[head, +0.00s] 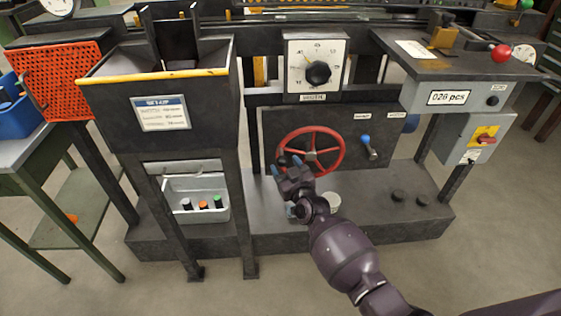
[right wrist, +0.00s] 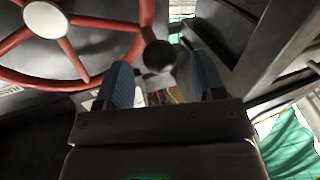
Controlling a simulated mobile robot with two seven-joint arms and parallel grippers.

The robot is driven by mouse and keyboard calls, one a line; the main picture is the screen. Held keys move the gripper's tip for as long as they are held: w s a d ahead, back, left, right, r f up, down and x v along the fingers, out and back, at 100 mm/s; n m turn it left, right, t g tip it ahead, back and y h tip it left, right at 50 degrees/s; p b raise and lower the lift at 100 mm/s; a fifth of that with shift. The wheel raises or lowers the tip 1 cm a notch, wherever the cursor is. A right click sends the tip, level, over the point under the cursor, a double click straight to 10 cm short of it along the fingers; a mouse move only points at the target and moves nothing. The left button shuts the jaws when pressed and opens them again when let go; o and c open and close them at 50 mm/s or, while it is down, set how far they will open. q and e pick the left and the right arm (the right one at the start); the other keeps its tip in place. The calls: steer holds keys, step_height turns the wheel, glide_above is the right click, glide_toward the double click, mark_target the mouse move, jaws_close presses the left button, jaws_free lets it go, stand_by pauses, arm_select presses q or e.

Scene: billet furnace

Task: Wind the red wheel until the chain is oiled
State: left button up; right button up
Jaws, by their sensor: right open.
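The red wheel (head: 341,151) has spokes and a pale hub and is mounted on the dark panel in the middle of the machine. It also fills the upper left of the right wrist view (right wrist: 95,22). A dark round knob (right wrist: 158,57) sits at its rim. My right gripper (head: 286,166) is open at the wheel's lower left in the head view. In the right wrist view its blue fingertips (right wrist: 160,82) stand on either side of the knob; I cannot tell whether they touch it. I cannot make out a chain or oil. My left gripper is not in view.
Right of the wheel is a blue-knobbed lever (head: 367,145). Above is a dial with a black knob (head: 317,72). A hopper with a yellow edge (head: 155,77) and a grey bin with bottles (head: 215,213) stand left. A grey switch box (head: 462,135) hangs right.

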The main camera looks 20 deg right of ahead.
steer(key=shift+w+b, duration=0.3)
steer(key=shift+w, duration=1.25)
jaws_close()
